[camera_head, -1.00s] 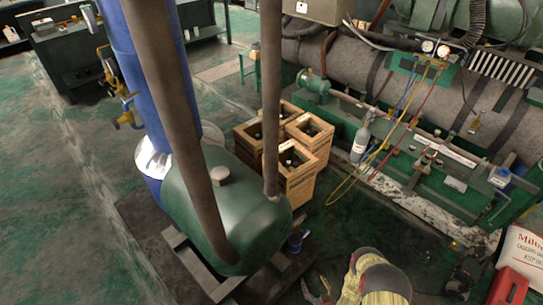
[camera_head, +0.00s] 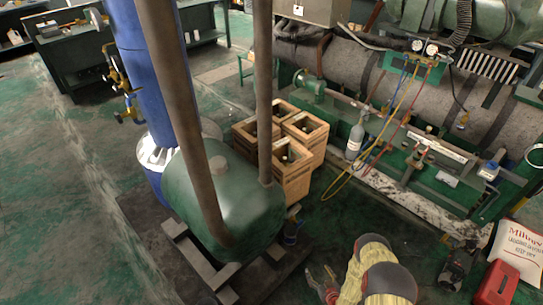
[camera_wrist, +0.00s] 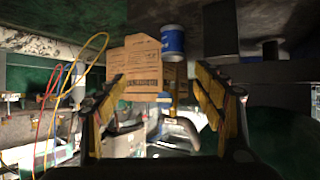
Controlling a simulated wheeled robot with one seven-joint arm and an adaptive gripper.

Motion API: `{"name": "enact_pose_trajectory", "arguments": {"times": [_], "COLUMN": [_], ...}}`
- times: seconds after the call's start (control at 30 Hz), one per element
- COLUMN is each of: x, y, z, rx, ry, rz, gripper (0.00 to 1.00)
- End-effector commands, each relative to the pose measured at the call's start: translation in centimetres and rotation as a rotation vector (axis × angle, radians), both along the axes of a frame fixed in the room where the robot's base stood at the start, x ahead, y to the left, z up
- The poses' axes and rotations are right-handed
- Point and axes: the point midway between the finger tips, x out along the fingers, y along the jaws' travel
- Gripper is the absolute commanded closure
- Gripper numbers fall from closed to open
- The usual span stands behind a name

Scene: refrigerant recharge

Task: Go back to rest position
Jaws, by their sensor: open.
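My gripper (camera_wrist: 160,75) is open and empty, with its two yellow-padded fingers spread apart in the wrist view. In the head view my arm rises from the bottom edge, and my gripper (camera_head: 318,272) shows small and partly hidden at its left, above the dark floor. The wrist picture looks upside down. Between and beyond the fingers it shows a cardboard-coloured crate or box (camera_wrist: 136,62) and a blue can (camera_wrist: 172,42). Nothing touches the fingers.
A green tank (camera_head: 240,205) with upright pipes stands left of my arm, the blue can (camera_head: 291,232) beside it. Wooden crates (camera_head: 297,180), a grey bottle (camera_head: 356,138) and yellow hose (camera_head: 345,182) lie beyond. A red case (camera_head: 497,284) is at right.

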Motion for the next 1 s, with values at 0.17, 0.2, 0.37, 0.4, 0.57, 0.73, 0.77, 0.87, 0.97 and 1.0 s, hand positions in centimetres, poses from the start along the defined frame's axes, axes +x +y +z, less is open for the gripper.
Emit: {"name": "enact_pose_trajectory", "arguments": {"times": [0.17, 0.2, 0.37, 0.4, 0.57, 0.73, 0.77, 0.87, 0.97, 1.0], "x": [4.5, 5.7, 11.1, 12.2, 16.2, 18.9, 19.3, 20.0, 20.1, 20.0], "y": [-1.4, -1.8, -3.5, -3.8, -5.0, -5.9, -5.9, -6.1, -6.2, -6.1], "z": [3.1, 4.1, 9.6, 11.2, 17.7, 25.3, 26.7, 31.3, 36.0, 37.9], "rx": [-0.034, -0.044, -0.090, -0.100, -0.139, -0.172, -0.177, -0.190, -0.201, -0.204], "ry": [0.020, 0.026, 0.061, 0.072, 0.114, 0.156, 0.164, 0.188, 0.210, 0.219], "rz": [0.000, -0.001, -0.009, -0.012, -0.031, -0.057, -0.061, -0.080, -0.100, -0.108], "gripper": [0.32, 0.32, 0.32, 0.32, 0.32, 0.32, 0.32, 0.32, 0.32, 0.32]}}
